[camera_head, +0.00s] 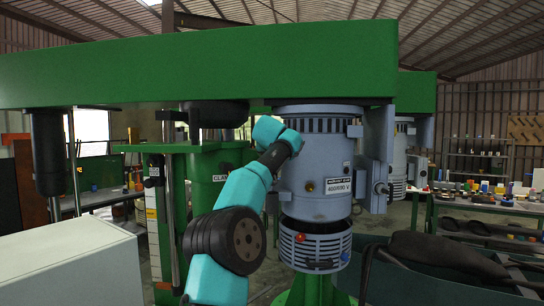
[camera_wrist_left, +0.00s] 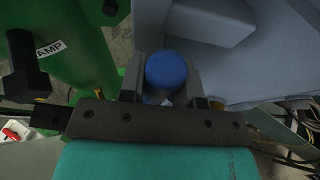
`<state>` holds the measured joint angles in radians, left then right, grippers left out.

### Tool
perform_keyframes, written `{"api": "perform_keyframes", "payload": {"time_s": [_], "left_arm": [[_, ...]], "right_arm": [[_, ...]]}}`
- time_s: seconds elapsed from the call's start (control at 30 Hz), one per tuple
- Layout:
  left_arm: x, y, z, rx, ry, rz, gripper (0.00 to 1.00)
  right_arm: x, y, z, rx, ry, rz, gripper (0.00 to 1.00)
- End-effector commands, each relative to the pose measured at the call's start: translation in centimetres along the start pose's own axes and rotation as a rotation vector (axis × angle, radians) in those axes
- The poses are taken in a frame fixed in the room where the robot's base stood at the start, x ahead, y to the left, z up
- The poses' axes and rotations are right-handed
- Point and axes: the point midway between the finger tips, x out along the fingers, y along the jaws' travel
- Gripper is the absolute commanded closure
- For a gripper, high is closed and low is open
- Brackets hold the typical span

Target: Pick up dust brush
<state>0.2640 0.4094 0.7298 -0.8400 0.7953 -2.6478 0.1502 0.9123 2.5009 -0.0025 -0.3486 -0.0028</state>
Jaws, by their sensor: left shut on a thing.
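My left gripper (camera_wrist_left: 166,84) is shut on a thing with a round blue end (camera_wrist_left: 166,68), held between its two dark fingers. Only this blue end shows clearly, so I cannot tell for sure that it is the dust brush. In the head view my teal left arm (camera_head: 240,190) reaches up beside the grey motor housing (camera_head: 315,180). Its fingers and the held thing are hidden there. My right gripper is in neither view.
A green beam (camera_head: 200,70) spans above the motor. A green clamp column (camera_head: 205,190) stands left of my arm. A vented grey ring (camera_head: 315,250) sits below the motor. A pale box (camera_head: 70,265) is at lower left, and a cluttered bench (camera_head: 490,200) is at right.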

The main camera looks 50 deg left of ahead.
Motion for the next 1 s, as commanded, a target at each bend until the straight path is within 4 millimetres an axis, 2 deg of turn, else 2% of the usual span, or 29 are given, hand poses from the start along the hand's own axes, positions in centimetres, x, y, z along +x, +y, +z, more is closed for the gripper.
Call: {"api": "perform_keyframes", "payload": {"time_s": [0.27, 0.67, 0.87, 1.0], "left_arm": [[-0.5, 0.0, 0.8, -0.001, -0.001, -0.003, 0.93], [-1.6, 0.0, 0.4, -0.001, 0.001, -0.002, 0.93], [-2.5, 0.0, 0.0, 0.0, 0.0, -0.003, 0.93], [-3.8, 0.1, -0.5, 0.0, 0.0, -0.004, 0.93]], "right_arm": [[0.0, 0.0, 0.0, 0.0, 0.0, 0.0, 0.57], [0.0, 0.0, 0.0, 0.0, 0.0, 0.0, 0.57], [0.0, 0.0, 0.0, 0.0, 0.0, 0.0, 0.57], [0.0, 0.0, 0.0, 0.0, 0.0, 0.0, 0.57]]}}
